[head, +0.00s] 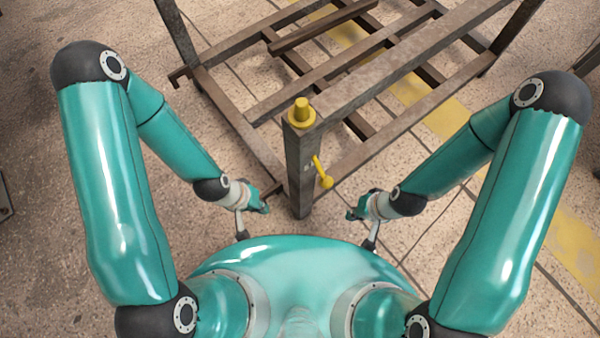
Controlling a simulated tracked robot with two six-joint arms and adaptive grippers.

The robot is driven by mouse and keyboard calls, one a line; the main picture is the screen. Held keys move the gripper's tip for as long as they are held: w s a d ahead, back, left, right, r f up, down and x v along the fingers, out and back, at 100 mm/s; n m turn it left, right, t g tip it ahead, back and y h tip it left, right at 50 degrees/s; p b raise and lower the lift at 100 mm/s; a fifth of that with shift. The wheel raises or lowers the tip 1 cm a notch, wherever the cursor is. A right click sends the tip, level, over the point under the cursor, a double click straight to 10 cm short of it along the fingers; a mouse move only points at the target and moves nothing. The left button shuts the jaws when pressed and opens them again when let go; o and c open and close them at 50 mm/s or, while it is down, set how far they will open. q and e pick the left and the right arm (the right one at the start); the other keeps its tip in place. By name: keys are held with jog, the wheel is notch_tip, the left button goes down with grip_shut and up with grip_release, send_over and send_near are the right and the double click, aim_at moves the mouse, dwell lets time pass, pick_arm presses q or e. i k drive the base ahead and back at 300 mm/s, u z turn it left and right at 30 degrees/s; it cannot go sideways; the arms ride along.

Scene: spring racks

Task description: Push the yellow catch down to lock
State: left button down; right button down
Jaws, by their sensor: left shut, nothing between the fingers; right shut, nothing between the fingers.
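The yellow catch (322,173) is a short lever with a round knob at its lower end. It slants down to the right on the near corner post (300,165) of a brown metal rack. A yellow cap (302,113) sits on top of that post. My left gripper (264,208) is shut and empty, left of the post and apart from the catch. My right gripper (350,215) is shut and empty, below and right of the knob, with a gap between them.
The rack's rusty beams (370,75) stretch away behind the post. A low rail (240,145) runs to the left of it. The speckled floor (130,240) is open at the left. A faded yellow stripe (445,118) crosses the floor beneath the rack.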

aim_at(326, 181)
jog(key=u, duration=0.15)
jog(key=k, duration=1.75)
jog(key=z, duration=0.5)
jog(key=i, duration=1)
